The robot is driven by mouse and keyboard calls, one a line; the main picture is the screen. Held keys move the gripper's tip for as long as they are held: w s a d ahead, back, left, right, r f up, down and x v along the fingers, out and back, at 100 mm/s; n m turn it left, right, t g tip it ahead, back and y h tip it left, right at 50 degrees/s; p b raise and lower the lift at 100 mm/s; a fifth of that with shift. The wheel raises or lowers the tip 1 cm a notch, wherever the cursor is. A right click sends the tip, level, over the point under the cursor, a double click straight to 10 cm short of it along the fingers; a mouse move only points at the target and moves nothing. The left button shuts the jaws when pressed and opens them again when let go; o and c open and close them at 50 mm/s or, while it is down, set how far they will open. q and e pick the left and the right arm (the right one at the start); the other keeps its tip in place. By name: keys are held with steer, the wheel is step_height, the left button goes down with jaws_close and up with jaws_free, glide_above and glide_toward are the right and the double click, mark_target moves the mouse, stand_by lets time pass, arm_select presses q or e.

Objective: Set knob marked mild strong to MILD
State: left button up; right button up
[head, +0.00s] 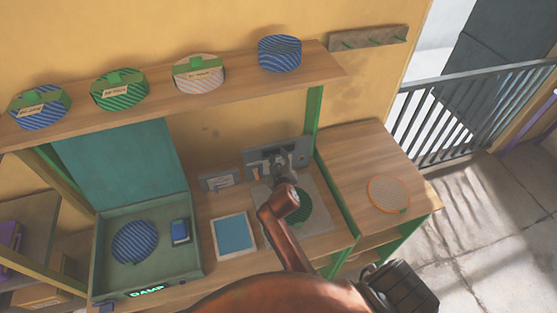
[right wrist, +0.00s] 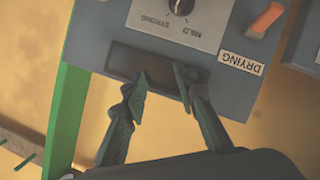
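The knob (right wrist: 181,5) is black and sits at the top edge of the right wrist view, partly cut off, on a light plate (right wrist: 165,30). The words STRONG and MILD appear upside down beneath it, MILD at right. I cannot tell where the knob points. My right gripper (right wrist: 163,80) is open and empty, its two fingers apart below the plate, over a dark strip (right wrist: 125,62) of the panel. In the head view the right gripper (head: 290,152) is in front of the grey panel (head: 256,165); the knob is not distinguishable there. My left gripper is not in view.
An orange lever (right wrist: 265,20) and a DRYING label (right wrist: 241,63) are right of the knob plate. A green striped disc (head: 300,208) lies below my right arm. A small grey box (head: 217,180) stands left of the panel. A shelf (head: 230,82) runs above.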

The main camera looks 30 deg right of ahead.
steer(key=s+f+m+y, duration=0.1)
steer(key=s+f, duration=0.1)
steer(key=s+f+m+y+p, duration=0.1)
steer(key=s+f+m, duration=0.1)
steer(key=s, duration=0.1)
steer(key=s+f+m+y+p, duration=0.1)
steer(key=s+f+m, duration=0.1)
steer(key=shift+s+a+y, duration=0.1)
steer(key=shift+s+y, duration=0.1)
steer(key=shift+y, duration=0.2)
steer(key=shift+w+f, duration=0.2)
steer(key=x, duration=0.7)
steer(key=shift+w, duration=0.1)
steer(key=shift+c, duration=0.5)
jaws_close()
